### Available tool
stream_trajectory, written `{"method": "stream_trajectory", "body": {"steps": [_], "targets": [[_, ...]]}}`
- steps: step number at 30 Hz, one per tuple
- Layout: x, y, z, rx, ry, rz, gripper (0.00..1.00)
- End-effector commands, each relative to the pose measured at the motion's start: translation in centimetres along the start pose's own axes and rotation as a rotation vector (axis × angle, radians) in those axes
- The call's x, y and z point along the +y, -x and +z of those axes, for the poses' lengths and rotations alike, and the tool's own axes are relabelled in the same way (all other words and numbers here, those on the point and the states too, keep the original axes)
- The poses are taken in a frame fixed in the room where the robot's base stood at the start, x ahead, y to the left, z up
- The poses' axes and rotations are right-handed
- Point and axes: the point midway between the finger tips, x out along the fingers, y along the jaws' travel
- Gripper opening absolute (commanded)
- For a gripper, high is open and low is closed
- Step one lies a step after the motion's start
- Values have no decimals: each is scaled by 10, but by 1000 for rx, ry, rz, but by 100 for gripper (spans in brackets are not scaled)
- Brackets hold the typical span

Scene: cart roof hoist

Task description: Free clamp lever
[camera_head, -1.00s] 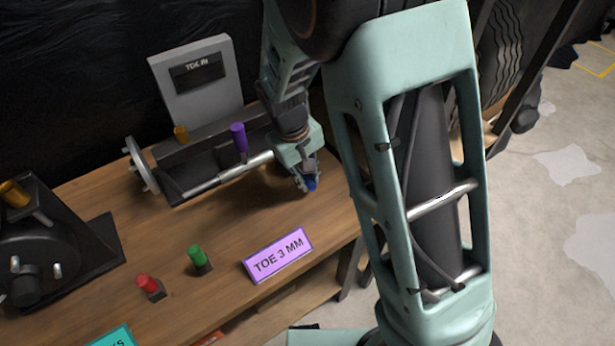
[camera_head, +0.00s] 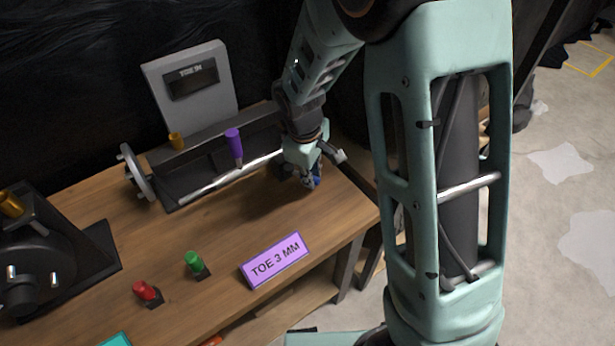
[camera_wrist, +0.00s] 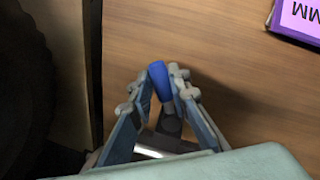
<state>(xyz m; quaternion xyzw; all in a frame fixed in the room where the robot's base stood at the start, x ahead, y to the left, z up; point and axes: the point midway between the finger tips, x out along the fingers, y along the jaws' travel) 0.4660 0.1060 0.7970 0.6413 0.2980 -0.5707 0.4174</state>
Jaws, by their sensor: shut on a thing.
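The clamp lever has a blue grip (camera_wrist: 159,80), which sits between the fingers of my gripper (camera_wrist: 160,92) in the wrist view. My gripper is shut on it. In the head view my gripper (camera_head: 309,183) hangs over the right end of the bench fixture, with a bit of the blue grip (camera_head: 317,180) showing beside the fingers. A metal rod (camera_head: 210,185) runs from the fixture toward my gripper. The lever's lower part is mostly hidden by my fingers and wrist.
A purple-handled lever (camera_head: 233,142) stands on the fixture. A handwheel (camera_head: 137,172) is at its left end, a display panel (camera_head: 190,85) behind. Red (camera_head: 144,291) and green (camera_head: 194,262) knobs and a "TOE 3 MM" sign (camera_head: 275,261) occupy the bench front. Bare wood lies between.

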Motion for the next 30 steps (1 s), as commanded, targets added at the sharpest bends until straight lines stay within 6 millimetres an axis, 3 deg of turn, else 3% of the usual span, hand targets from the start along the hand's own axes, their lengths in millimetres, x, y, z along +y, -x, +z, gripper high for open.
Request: {"method": "stream_trajectory", "body": {"steps": [18,30], "targets": [[37,-3,-7,109,536,-1,0],[46,-7,-15,145,721,2,0]]}}
